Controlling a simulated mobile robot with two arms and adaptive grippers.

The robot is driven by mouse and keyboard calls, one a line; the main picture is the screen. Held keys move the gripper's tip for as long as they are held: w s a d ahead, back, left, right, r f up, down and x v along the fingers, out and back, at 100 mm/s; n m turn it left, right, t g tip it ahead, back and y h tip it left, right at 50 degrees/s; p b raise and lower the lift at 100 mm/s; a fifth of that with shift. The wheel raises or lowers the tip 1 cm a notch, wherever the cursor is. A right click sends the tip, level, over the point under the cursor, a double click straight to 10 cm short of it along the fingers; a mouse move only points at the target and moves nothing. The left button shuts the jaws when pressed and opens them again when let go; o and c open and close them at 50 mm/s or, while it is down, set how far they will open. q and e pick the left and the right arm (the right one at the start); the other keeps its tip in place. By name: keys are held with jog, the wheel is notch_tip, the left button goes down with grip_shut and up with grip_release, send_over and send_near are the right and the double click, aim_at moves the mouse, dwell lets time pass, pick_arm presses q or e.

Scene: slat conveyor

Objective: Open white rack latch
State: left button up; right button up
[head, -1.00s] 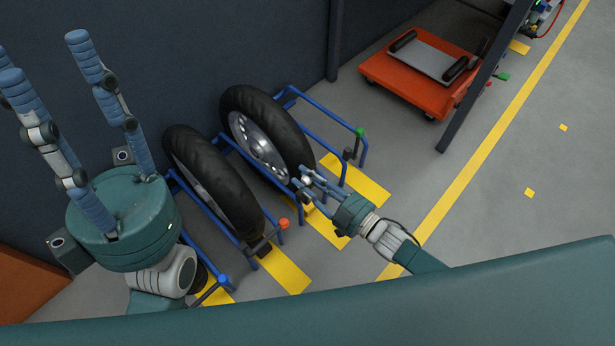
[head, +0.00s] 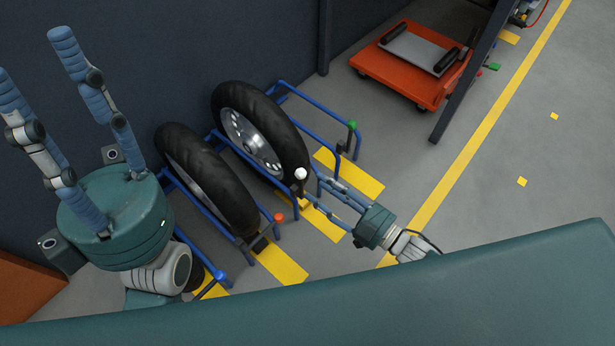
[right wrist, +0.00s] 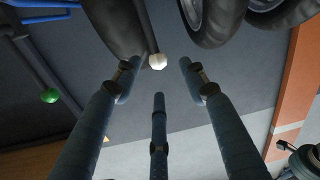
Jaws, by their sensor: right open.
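The white rack latch (head: 300,173) is a white ball knob on a short dark lever, standing in front of the farther wheel (head: 262,130) in its blue rack. In the right wrist view the knob (right wrist: 157,61) shows beyond the fingertips, in the gap between the upper two fingers. My right gripper (head: 324,188) is open and empty, just to the right of the knob and apart from it. My left gripper (head: 35,75) is open and empty, raised at the left, away from the latch.
An orange-knobbed latch (head: 279,218) stands beside the nearer wheel (head: 208,180). A green-knobbed latch (head: 351,126) stands at the right bay, which is empty. A red cart (head: 382,72) is farther back. The floor to the right is clear.

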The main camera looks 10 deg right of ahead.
jog(key=v, duration=0.4)
jog(key=shift+s+d, duration=0.1)
jog(key=shift+r, duration=0.1)
dwell(0.3)
